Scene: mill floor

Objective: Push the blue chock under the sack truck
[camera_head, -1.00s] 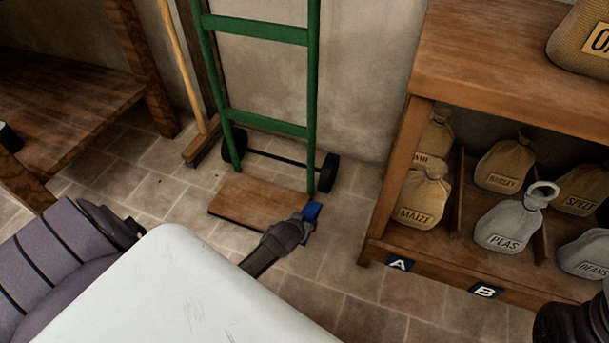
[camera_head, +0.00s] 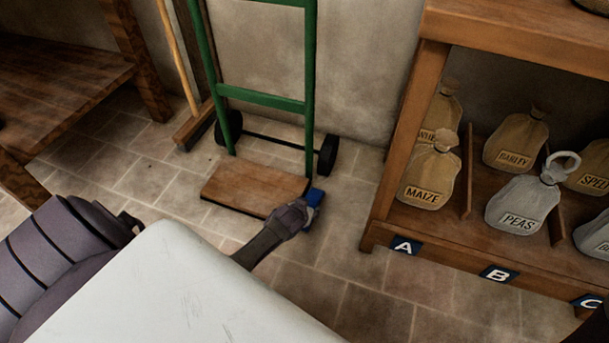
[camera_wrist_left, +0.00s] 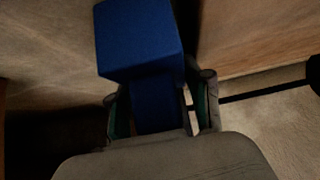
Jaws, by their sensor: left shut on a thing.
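The green sack truck (camera_head: 262,99) stands upright against the wall, with two black wheels and a brown wooden toe plate (camera_head: 250,186) low at the floor. My left gripper (camera_head: 301,209) is shut on the blue chock (camera_head: 315,197), just off the plate's front right corner and in front of the right wheel (camera_head: 327,156). Whether the chock touches the plate or the floor, I cannot tell. In the left wrist view the chock (camera_wrist_left: 139,40) stands out beyond the two fingers, which grip its narrower part. My right gripper is not in view.
A wooden shelf unit (camera_head: 450,52) with labelled sacks, such as maize (camera_head: 429,178) and peas (camera_head: 522,205), stands at the right. A wooden bench (camera_head: 70,85) and a broom (camera_head: 178,60) are at the left. Tiled floor (camera_head: 345,235) is clear between truck and shelf.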

